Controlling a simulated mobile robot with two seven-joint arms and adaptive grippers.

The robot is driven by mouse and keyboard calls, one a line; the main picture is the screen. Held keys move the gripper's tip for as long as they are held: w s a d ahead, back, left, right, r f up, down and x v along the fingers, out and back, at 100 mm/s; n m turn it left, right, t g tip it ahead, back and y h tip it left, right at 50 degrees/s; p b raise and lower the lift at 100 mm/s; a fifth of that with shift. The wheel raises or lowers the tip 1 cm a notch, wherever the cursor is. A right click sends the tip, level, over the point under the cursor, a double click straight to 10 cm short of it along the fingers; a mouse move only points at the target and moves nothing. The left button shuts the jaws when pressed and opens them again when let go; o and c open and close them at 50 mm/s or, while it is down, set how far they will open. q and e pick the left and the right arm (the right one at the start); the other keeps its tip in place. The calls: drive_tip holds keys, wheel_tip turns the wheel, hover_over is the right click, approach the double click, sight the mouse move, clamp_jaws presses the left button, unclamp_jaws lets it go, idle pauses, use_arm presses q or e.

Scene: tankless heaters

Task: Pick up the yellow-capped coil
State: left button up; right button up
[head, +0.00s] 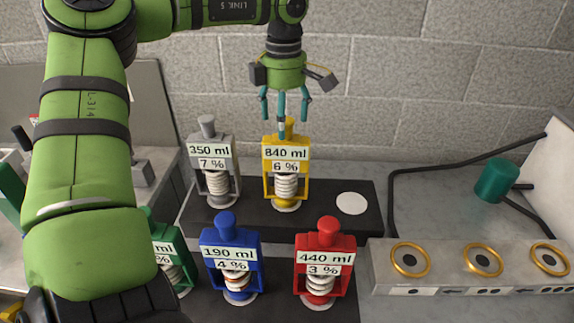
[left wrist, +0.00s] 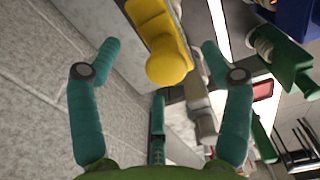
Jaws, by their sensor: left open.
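The yellow-capped coil (head: 286,187) stands upright in a yellow frame labelled 840 ml and 6 % on the back of the dark stand. Its yellow cap (left wrist: 168,60) shows in the left wrist view, ahead of and between the spread fingers. My left gripper (head: 285,108) is open, pointing down just above the yellow cap, with nothing held. It also shows in the left wrist view (left wrist: 158,60) with its fingers apart on both sides of the cap. My right gripper is not in view.
A grey coil unit (head: 214,165) stands close left of the yellow one. Blue (head: 231,258), red (head: 325,262) and green (head: 170,258) units stand in front. An empty white disc (head: 351,203) lies to the right. A metal box with gold rings (head: 410,260) is at right. The block wall is behind.

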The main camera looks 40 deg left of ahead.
sight(286, 140)
use_arm(q)
drive_tip(key=shift+s+d+f, duration=0.1)
drive_tip(key=shift+s+f, duration=0.05)
drive_tip(key=shift+f, duration=0.3)
drive_tip(key=f, duration=0.1)
drive_tip(key=f+p, duration=0.1)
drive_tip(key=f, duration=0.2)
drive_tip(key=shift+w+d+f+p, duration=0.2)
drive_tip(key=shift+w+f+p, duration=0.05)
drive_tip(key=shift+p, duration=0.15)
drive_tip(key=shift+f, duration=0.3)
clamp_jaws()
drive_tip(key=shift+r, duration=0.1)
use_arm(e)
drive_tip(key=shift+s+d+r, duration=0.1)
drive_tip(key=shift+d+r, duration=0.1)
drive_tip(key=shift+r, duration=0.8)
